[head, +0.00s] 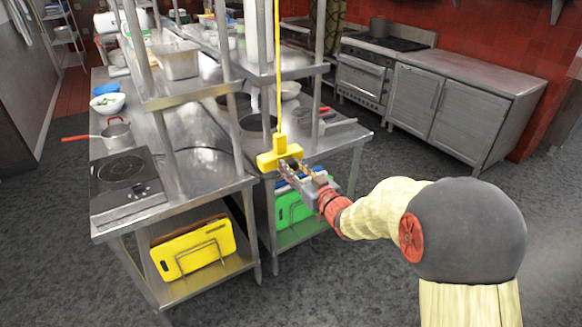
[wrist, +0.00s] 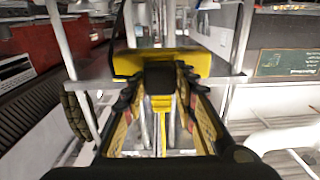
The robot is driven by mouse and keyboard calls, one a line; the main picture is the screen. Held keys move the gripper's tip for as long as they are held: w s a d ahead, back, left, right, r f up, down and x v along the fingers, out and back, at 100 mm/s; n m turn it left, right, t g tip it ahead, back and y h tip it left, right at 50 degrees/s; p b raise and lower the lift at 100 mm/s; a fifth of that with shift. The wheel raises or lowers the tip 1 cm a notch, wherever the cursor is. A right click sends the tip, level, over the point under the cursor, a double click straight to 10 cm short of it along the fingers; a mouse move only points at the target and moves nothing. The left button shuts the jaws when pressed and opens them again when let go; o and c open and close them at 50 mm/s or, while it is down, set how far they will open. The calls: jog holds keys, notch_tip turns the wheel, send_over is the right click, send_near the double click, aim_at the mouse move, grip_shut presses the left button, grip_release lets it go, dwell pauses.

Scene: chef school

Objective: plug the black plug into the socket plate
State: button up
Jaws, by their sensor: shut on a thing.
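A yellow socket plate (head: 272,161) hangs on a yellow cord beside the steel shelving, at the front corner of the worktop. In the wrist view the yellow plate (wrist: 190,62) spans the space just beyond my fingertips. My gripper (head: 290,166) reaches up to the plate from the lower right. A black block, which looks like the black plug (wrist: 158,77), sits between the two fingers, and my gripper is shut on it. The plug overlaps the plate in view; whether its pins are in the plate is hidden. In the head view the plug is too small to make out.
Steel worktops with shelf posts (head: 222,50) stand close behind the plate. A black hob (head: 125,178) and a red-handled pot (head: 117,133) are at left. Yellow (head: 195,252) and green boards (head: 290,208) stand on lower shelves. The grey floor at right is clear.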

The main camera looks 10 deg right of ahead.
jog(key=shift+s+d, duration=0.2)
jog(key=shift+s, duration=0.35)
jog(key=shift+s, duration=0.15)
jog(key=shift+b, duration=0.4)
dwell(1.1)
jog(key=shift+b+x, duration=0.3)
jog(key=shift+x, duration=0.85)
dwell(0.7)
jog(key=shift+s+d, duration=0.1)
jog(key=shift+s, duration=0.05)
jog(key=shift+s+d, duration=0.15)
jog(key=shift+s, duration=0.3)
jog(key=shift+s+d, duration=0.15)
jog(key=shift+s, duration=0.35)
jog(key=shift+r, duration=0.1)
